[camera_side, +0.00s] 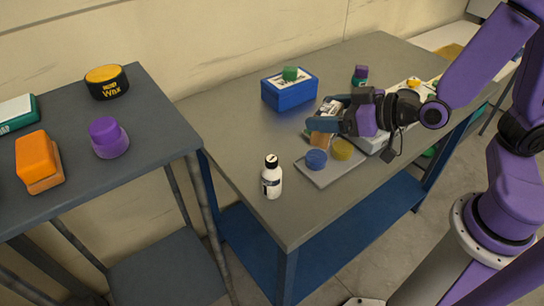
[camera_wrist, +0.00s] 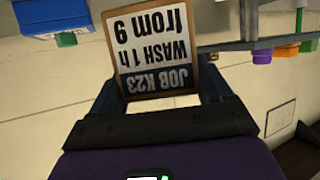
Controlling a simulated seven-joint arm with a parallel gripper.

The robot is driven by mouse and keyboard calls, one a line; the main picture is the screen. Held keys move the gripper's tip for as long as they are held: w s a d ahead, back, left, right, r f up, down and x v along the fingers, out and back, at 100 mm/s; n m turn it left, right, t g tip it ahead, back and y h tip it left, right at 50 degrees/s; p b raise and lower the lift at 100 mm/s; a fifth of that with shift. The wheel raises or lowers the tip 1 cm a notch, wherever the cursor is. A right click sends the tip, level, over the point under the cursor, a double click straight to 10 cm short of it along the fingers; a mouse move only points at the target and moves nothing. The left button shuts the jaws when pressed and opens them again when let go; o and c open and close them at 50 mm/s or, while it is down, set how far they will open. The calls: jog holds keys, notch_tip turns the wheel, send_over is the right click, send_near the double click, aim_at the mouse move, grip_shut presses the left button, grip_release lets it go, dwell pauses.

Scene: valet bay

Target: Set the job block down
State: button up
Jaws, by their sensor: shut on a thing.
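The job block (camera_wrist: 152,45) is a wooden-edged block with a printed face reading "JOB K23 WASH 1 h from 9", upside down in the wrist view. My gripper (camera_wrist: 160,92) is shut on it, one finger at each side. In the side view my gripper (camera_side: 319,124) is low over the long grey table (camera_side: 235,105), and the tan edge of the job block (camera_side: 320,139) shows below the fingers. The arm hides part of the block. I cannot tell whether its underside touches the table.
A grey tray (camera_side: 322,179) with a blue disc (camera_side: 316,159) and a yellow disc (camera_side: 342,149) lies just in front. A white bottle (camera_side: 271,178) stands near the front edge. A blue box (camera_side: 289,91) with a green block (camera_side: 290,73) stands behind. The table's left part is clear.

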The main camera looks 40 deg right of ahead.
jog(key=shift+s, duration=0.2)
jog(key=shift+w+a+f, duration=0.8)
jog(key=shift+w+f, duration=1.35)
jog(key=shift+w, duration=0.05)
jog(key=shift+w+a+f, duration=0.8)
jog(key=shift+w+f, duration=1.35)
jog(key=shift+f, duration=0.05)
jog(key=shift+w+a+f, duration=0.8)
jog(key=shift+w+f, duration=1.35)
jog(key=shift+w, duration=0.05)
jog(key=o, duration=1)
jog(key=shift+f, duration=0.15)
jog(key=shift+o, duration=0.2)
